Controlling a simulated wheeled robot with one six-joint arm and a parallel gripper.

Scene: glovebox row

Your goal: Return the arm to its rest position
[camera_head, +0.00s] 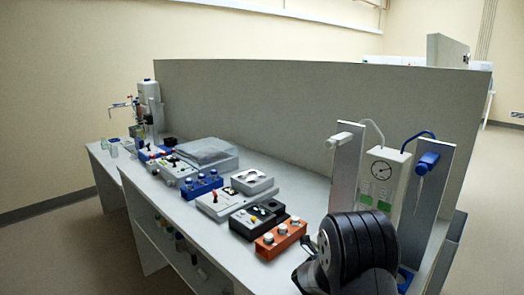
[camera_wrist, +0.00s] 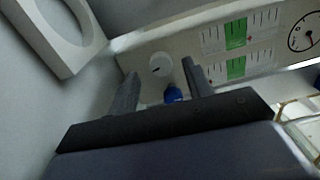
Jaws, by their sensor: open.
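My gripper (camera_wrist: 160,70) is open in the wrist view, its two dark fingers apart. A small blue part (camera_wrist: 172,94) shows between the fingers; its distance from them is unclear. Beyond the fingertips is a pale panel with a round white knob (camera_wrist: 160,65), green-and-white flow scales (camera_wrist: 236,34) and a round gauge (camera_wrist: 304,33). In the head view my dark arm (camera_head: 350,250) is at the lower right, in front of the pale gauge panel (camera_head: 381,171). My gripper's fingers cannot be made out there.
A long grey bench (camera_head: 180,213) carries an orange box with knobs (camera_head: 280,239), a black control box (camera_head: 258,219), a blue knob box (camera_head: 202,186) and other units. A grey partition (camera_head: 300,115) stands behind. A blue-handled valve (camera_head: 427,162) is right of the panel.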

